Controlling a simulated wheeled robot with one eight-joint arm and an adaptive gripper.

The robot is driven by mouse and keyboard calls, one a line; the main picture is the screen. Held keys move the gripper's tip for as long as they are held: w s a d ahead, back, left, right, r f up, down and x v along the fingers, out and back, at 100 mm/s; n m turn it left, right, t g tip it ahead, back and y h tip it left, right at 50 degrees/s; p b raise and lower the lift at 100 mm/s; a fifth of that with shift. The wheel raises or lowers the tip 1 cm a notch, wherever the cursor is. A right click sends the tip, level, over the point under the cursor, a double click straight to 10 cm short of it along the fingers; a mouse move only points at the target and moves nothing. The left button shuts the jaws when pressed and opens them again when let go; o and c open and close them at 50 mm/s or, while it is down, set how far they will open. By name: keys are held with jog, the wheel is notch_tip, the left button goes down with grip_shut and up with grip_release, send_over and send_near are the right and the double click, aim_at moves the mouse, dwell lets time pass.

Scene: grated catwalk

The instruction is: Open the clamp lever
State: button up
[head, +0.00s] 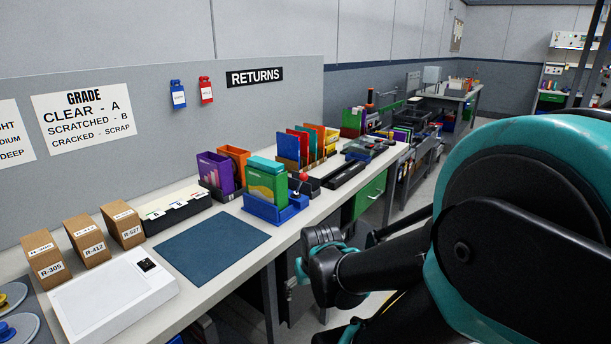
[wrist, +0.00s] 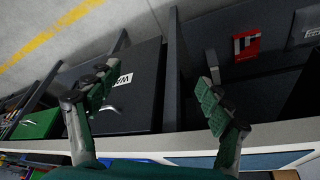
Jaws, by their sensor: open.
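A blue holder (head: 270,211) stands on the bench and holds a green box (head: 262,180) with a teal top. A small lever with a red ball knob (head: 303,177) shows at the right of the holder; I take it for the clamp lever, but it is too small to tell its exact position. My gripper (head: 298,268) hangs off the bench's front edge, below and to the right of the holder, apart from it. In the wrist view its two green-padded fingers (wrist: 158,95) are spread with nothing between them. The lever is not seen in the wrist view.
A blue mat (head: 212,246) lies left of the holder, clear of objects. A white box-shaped device (head: 113,293), brown bins (head: 84,237) and a card tray (head: 177,213) stand further left. Purple and orange boxes (head: 215,172) stand behind. A black rail (head: 343,175) lies right.

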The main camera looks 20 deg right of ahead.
jog(key=shift+c, duration=0.4)
jog(key=shift+c, duration=1.1)
jog(key=w+r+y, duration=0.1)
jog(key=w, duration=0.2)
jog(key=w+r+n+y, duration=0.1)
jog(key=w+y, duration=0.1)
jog(key=w, duration=0.1)
jog(key=w+a+r+y, duration=0.1)
jog(key=w+r, duration=0.1)
jog(key=w, duration=0.2)
jog(key=shift+n+y, duration=0.3)
jog(key=shift+y, duration=0.1)
jog(key=c, duration=0.4)
jog(key=n+t+y, duration=0.7)
jog(key=y, duration=0.2)
send_near(303, 176)
jog(key=shift+n, duration=0.3)
jog(key=x, duration=0.7)
jog(key=w+d+x, duration=0.1)
jog(key=x, duration=0.2)
jog(key=shift+w+a+f, duration=0.2)
jog(key=shift+f, duration=0.2)
jog(key=shift+c, duration=0.5)
grip_shut()
